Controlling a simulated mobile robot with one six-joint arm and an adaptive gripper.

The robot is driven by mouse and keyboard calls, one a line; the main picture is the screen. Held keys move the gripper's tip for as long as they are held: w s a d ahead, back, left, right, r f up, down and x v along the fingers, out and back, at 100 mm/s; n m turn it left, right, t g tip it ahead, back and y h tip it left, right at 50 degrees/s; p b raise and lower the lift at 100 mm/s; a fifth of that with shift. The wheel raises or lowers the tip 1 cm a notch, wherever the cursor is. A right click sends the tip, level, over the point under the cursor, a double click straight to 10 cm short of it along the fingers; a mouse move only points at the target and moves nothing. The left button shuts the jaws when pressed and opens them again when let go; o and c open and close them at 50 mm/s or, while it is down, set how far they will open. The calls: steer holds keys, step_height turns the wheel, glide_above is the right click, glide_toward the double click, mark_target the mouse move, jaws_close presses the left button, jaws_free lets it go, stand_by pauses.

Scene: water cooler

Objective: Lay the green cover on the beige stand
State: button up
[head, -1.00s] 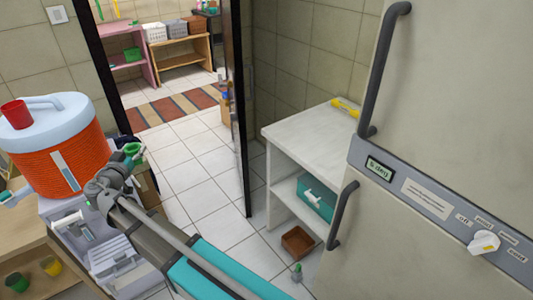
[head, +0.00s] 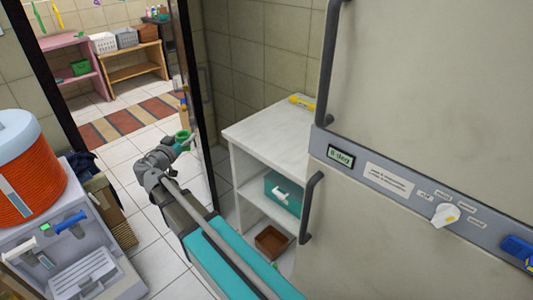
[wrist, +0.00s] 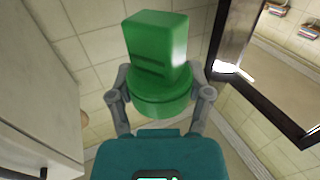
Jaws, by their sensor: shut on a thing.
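The green cover (wrist: 158,60) is a round green piece with a block-shaped part on it, held between the two fingers of my gripper (wrist: 160,100) in the wrist view. In the head view my gripper (head: 178,143) and the green cover (head: 184,135) show small, in the air before the doorway. A light wooden stand (head: 137,65) with an open shelf and baskets on top stands in the far room; I cannot tell for sure that it is the beige stand. The cover is far from it.
A dark-framed doorway (head: 192,85) opens to the far room. The orange water cooler (head: 28,185) is at left. A white shelf unit (head: 270,130) and a large fridge (head: 420,100) are at right. A pink shelf (head: 75,62) stands beyond.

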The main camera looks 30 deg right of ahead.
steer(key=s+d+f+m+g+h+b, duration=0.1)
steer(key=s+d, duration=0.5)
steer(key=d, duration=0.7)
steer(key=s+d+f+m+g+h+b, duration=0.1)
steer(key=s+d+m+g, duration=0.3)
steer(key=d, duration=1)
steer(key=shift+s+d+g+h, duration=0.25)
steer(key=shift+s+g+h, duration=0.45)
steer(key=shift+s+g, duration=0.3)
steer(key=shift+w+f, duration=0.1)
steer(key=shift+f, duration=0.05)
steer(key=w+d+f+b, duration=0.2)
steer(key=w+f+b, duration=0.1)
steer(key=w, duration=0.1)
steer(key=w+d+f+b, duration=0.1)
steer(key=w+f+b, duration=0.2)
steer(key=w, duration=0.1)
steer(key=w+d+f+b, duration=0.2)
steer(key=w+f+b, duration=0.1)
steer(key=shift+w+d, duration=0.3)
steer(key=shift+w, duration=0.1)
steer(key=shift+f, duration=0.1)
steer(key=shift+w+d+f+b, duration=0.15)
steer(key=shift+w+f+b, duration=0.35)
steer(key=shift+b, duration=0.2)
steer(key=shift+s+f+b, duration=0.1)
steer(key=shift+f+b, duration=1.25)
steer(key=shift+f, duration=0.05)
